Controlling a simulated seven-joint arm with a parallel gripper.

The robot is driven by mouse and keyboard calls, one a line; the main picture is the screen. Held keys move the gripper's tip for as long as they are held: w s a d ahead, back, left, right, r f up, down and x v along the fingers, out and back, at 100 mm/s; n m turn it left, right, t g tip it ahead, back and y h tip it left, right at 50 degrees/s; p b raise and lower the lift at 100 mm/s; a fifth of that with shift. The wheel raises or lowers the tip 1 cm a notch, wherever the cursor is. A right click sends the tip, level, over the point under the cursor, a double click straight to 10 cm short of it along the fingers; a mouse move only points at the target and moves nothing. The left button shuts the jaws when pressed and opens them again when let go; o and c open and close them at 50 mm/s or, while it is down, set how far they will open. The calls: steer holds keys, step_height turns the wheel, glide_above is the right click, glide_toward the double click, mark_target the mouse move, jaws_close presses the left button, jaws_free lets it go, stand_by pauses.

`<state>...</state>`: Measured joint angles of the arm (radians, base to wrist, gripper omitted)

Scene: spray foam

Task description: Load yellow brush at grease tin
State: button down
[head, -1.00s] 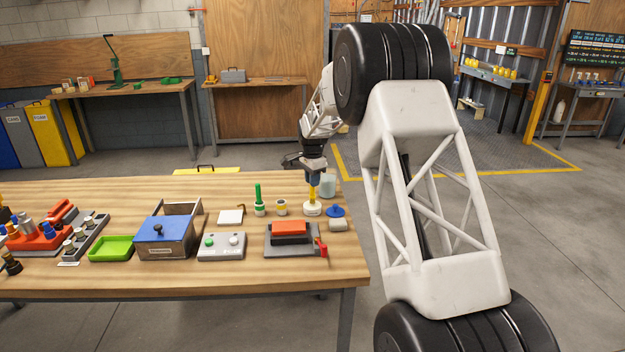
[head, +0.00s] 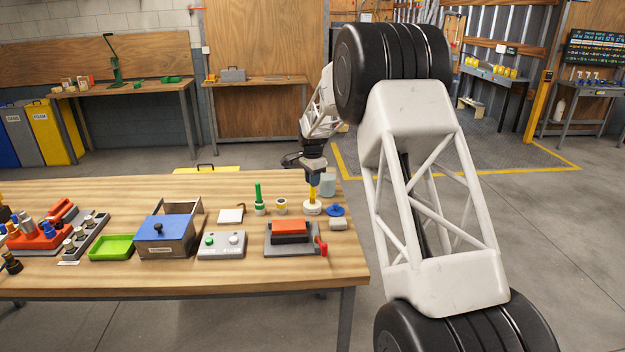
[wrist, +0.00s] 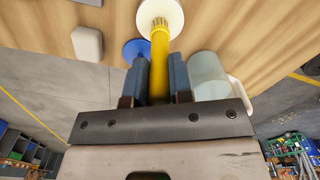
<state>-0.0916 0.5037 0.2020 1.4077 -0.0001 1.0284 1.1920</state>
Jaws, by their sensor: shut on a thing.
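My gripper (head: 314,180) is shut on the yellow brush (head: 312,192), which hangs upright below the fingers. In the wrist view the brush (wrist: 159,60) sits between the two dark blue fingers of my gripper (wrist: 159,68). The brush's lower end is over or in a round white tin (head: 312,209), which looks like the grease tin; the tin also shows in the wrist view (wrist: 174,10). I cannot tell how deep the bristles reach. A blue lid-like disc with a knob (head: 336,210) lies just right of the tin.
A translucent jar (head: 328,186) stands close behind the brush. A green brush in a holder (head: 260,200) and a yellow-banded holder (head: 281,206) stand to the left. A clamp block with an orange top (head: 290,228) and a small pale block (head: 338,225) are in front.

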steer(key=shift+f, duration=0.45)
stand_by(1.6)
steer(key=shift+r, duration=0.1)
steer(key=shift+r, duration=3.5)
steer(key=shift+d, duration=0.1)
steer(key=s+d+r+n, duration=0.3)
steer(key=s+d+n, duration=0.5)
steer(key=s+n, duration=0.4)
steer(key=shift+d+r+n, duration=0.25)
steer(key=shift+d+n, duration=0.05)
steer(key=shift+d, duration=0.1)
